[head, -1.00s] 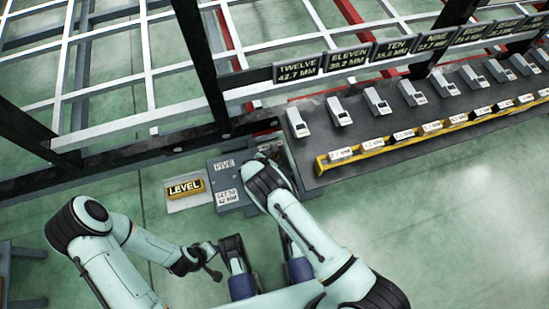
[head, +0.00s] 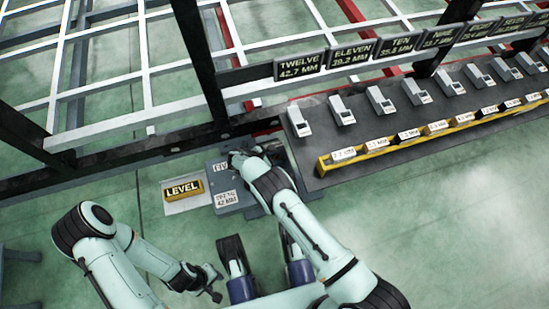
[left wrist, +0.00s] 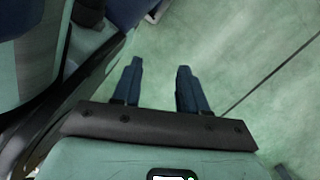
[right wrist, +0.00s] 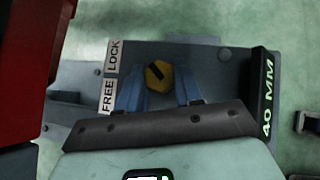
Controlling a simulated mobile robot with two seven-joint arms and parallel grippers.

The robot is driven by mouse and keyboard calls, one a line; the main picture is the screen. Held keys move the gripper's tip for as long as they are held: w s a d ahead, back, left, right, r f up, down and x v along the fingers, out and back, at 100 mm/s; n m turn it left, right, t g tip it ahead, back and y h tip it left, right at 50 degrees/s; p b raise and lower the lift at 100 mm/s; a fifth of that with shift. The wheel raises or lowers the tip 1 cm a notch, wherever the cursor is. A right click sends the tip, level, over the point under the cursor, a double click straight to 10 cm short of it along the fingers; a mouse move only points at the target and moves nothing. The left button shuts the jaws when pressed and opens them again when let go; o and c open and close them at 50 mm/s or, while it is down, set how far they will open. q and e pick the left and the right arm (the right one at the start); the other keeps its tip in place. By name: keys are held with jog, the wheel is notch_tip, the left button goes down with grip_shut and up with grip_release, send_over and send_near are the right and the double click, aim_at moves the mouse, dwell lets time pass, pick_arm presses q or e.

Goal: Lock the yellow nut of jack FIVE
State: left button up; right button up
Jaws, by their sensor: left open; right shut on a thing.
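The yellow nut (right wrist: 158,77) of jack FIVE shows in the right wrist view, with a dark slot line across it. It sits on the jack's grey plate (right wrist: 215,65), beside a label strip reading FREE and LOCK (right wrist: 110,78). My right gripper (right wrist: 160,85) has its blue fingers on both sides of the nut and is shut on it. In the head view the right gripper (head: 238,160) is over the FIVE plate, partly covering its label, and the nut is hidden. My left gripper (left wrist: 158,65) is open and empty above the green floor; in the head view it is low, near my base.
A yellow LEVEL block (head: 184,190) lies on a pale plate left of the jack. A "40 MM" block (right wrist: 265,105) stands right of the nut. A dark bench (head: 400,120) with several grey gauges and a yellow rail lies to the right. The chassis frame (head: 110,155) runs behind.

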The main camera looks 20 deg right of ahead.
jog(key=o, duration=1)
jog(key=shift+o, duration=0.2)
jog(key=shift+r, duration=0.1)
pick_arm(q)
jog(key=w+r+t+p, duration=0.2)
jog(key=w+r+p, duration=0.1)
jog(key=w, duration=0.2)
jog(key=shift+w+d, duration=0.3)
jog(key=shift+d, duration=0.05)
pick_arm(e)
jog(key=v, duration=1.3)
jog(key=shift+a, duration=0.2)
